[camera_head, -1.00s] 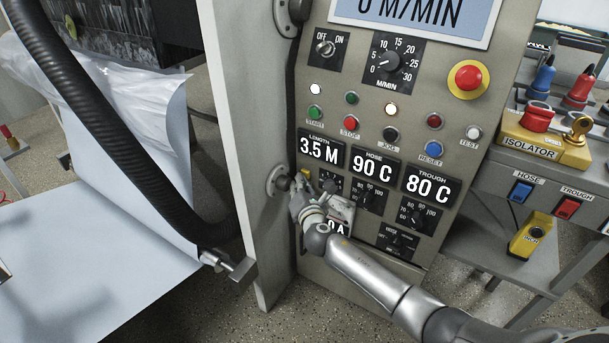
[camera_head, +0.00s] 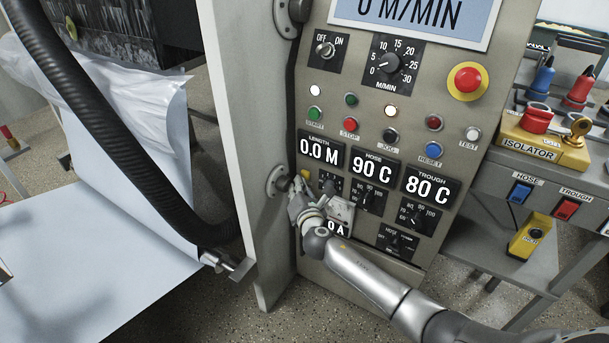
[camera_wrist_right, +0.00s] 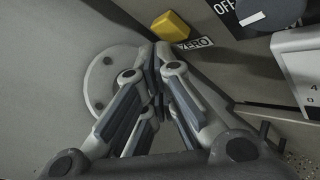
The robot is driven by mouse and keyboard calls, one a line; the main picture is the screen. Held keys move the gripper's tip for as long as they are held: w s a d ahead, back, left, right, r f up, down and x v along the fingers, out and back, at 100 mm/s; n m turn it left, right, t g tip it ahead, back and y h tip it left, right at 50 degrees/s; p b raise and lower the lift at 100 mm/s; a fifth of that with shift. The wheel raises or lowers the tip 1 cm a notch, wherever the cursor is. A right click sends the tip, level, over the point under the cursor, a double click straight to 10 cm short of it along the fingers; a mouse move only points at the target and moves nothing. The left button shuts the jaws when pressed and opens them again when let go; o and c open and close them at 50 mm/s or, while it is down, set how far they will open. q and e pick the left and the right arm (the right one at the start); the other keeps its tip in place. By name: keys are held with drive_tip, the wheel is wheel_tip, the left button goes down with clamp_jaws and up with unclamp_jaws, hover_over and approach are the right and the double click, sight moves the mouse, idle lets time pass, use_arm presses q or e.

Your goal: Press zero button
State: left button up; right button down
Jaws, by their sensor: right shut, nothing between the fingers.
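The yellow zero button (camera_wrist_right: 172,25) shows at the top of the right wrist view, with a "ZERO" label (camera_wrist_right: 195,43) just beside it. In the head view the yellow button (camera_head: 305,174) is a small patch right at the fingertips. My right gripper (camera_head: 296,188) is shut and empty, its arm coming in from the lower right. In the right wrist view its fingertips (camera_wrist_right: 155,48) are together just below the button; I cannot tell whether they touch it. The length display (camera_head: 319,150) above reads 0.0 M. My left gripper is not in view.
The control panel (camera_head: 345,105) carries several buttons and dials, with a red emergency stop (camera_head: 467,78) at upper right. A round fitting (camera_wrist_right: 112,80) on the side post is close to my right fingers. A black hose (camera_head: 100,130) and white sheet (camera_head: 90,270) lie left.

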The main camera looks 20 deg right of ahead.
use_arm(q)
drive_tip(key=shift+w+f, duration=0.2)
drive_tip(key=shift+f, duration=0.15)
use_arm(e)
drive_tip(key=shift+s+a, duration=0.15)
drive_tip(key=shift+a, duration=0.05)
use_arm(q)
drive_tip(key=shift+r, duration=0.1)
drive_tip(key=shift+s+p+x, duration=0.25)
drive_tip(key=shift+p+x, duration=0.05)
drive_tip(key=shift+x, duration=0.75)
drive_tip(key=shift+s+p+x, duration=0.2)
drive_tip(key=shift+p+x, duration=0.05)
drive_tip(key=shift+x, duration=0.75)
use_arm(e)
drive_tip(key=shift+s+a, duration=0.8)
drive_tip(key=shift+a, duration=0.2)
drive_tip(key=shift+s+a, duration=0.75)
drive_tip(key=shift+a, duration=0.25)
